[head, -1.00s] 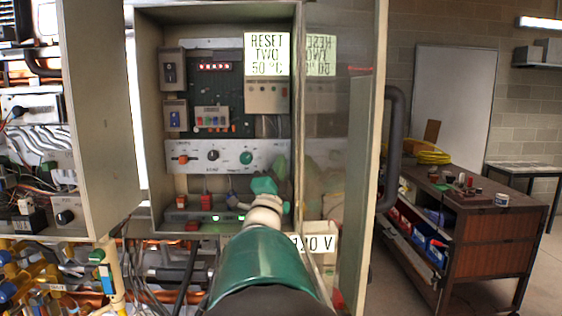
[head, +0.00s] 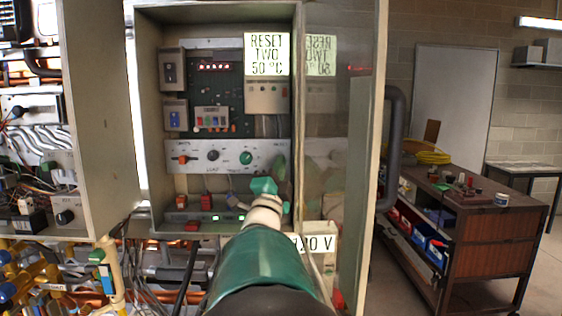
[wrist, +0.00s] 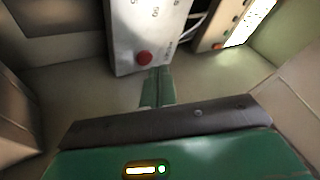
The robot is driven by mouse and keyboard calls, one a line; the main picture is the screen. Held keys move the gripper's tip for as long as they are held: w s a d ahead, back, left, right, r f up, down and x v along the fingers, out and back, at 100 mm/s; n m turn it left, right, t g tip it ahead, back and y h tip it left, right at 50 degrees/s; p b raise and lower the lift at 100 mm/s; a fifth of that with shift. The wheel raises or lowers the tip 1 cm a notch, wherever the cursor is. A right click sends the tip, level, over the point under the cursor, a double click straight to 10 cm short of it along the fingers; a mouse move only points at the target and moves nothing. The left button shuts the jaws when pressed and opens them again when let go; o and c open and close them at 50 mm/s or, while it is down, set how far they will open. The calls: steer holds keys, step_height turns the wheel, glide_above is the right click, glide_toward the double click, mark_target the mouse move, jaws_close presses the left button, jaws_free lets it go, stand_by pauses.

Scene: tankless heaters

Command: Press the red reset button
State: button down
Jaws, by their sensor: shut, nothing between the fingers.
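The red button (wrist: 145,58) is a round red knob near the end of a grey metal control panel (wrist: 143,25) in the wrist view. My gripper (wrist: 160,73) is shut and empty, its green fingertips beside the button, close to the panel's edge. I cannot tell whether they touch it. In the head view, the panel (head: 225,156) is inside an open grey cabinet, with an orange switch, a black knob and a green knob.
The cabinet's clear door (head: 345,130) stands open close to the right of my arm. A "RESET TWO 50 °C" label (head: 267,54) hangs above the panel. Red connectors and a strip with green lights (head: 205,216) lie below. A brown workbench (head: 490,240) stands at right.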

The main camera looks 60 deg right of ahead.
steer(key=shift+d, duration=0.1)
steer(key=shift+w+d, duration=0.2)
steer(key=shift+d, duration=0.1)
steer(key=shift+w+d, duration=0.15)
steer(key=shift+d, duration=0.15)
stand_by(0.7)
stand_by(0.4)
steer(key=shift+s+a, duration=0.35)
steer(key=shift+a, duration=0.35)
steer(key=shift+a, duration=0.1)
steer(key=a, duration=0.1)
steer(key=s+a, duration=0.1)
steer(key=a, duration=0.1)
steer(key=s+a, duration=0.1)
steer(key=shift+s+a, duration=0.15)
stand_by(0.8)
